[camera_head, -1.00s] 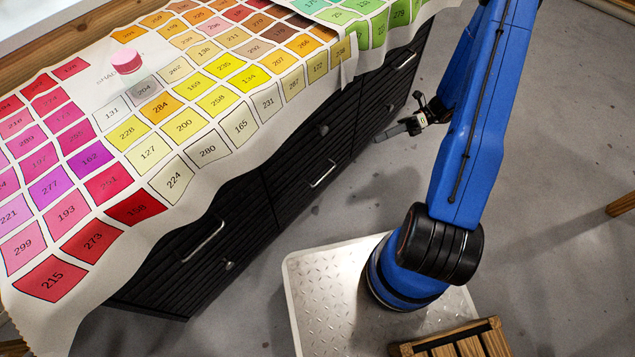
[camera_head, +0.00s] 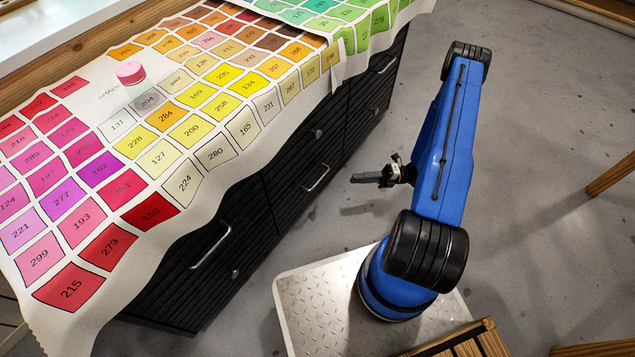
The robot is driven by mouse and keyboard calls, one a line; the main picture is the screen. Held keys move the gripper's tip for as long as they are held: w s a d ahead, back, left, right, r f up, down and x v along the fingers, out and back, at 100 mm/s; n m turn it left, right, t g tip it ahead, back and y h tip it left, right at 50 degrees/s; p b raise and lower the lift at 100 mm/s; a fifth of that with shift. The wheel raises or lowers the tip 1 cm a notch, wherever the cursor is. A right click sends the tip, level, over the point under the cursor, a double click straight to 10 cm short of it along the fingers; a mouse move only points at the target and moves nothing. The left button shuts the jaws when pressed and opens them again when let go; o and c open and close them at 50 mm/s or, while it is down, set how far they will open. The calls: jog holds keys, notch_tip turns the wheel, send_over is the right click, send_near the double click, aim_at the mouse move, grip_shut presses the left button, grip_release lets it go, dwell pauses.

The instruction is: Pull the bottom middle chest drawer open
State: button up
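The black chest (camera_head: 268,235) stands under a printed cloth, its front facing my arm. The bottom middle drawer (camera_head: 295,203) has a silver bar handle (camera_head: 317,178) and looks shut, flush with the front. My gripper (camera_head: 354,179) is to the right of that handle, with its dark fingers pointing left at the chest front. A gap of floor shows between the fingertips and the handle, so they are apart. The fingers overlap in this view, and I cannot tell whether they are open.
A knob (camera_head: 318,132) sits above the handle. The left column has a bar handle (camera_head: 211,247) and a lower knob (camera_head: 235,272); another bar handle (camera_head: 387,64) is at right. A pink-topped jar (camera_head: 130,72) stands on the cloth (camera_head: 222,176). Wooden legs (camera_head: 612,176) stand far right.

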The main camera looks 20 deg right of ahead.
aim_at(319, 180)
jog(key=a, duration=0.5)
jog(key=w+a+r, duration=0.1)
jog(key=a, duration=0.4)
jog(key=w+a+r, duration=0.1)
jog(key=a, duration=0.5)
jog(key=shift+w+r, duration=0.1)
jog(key=shift+w, duration=0.1)
grip_shut()
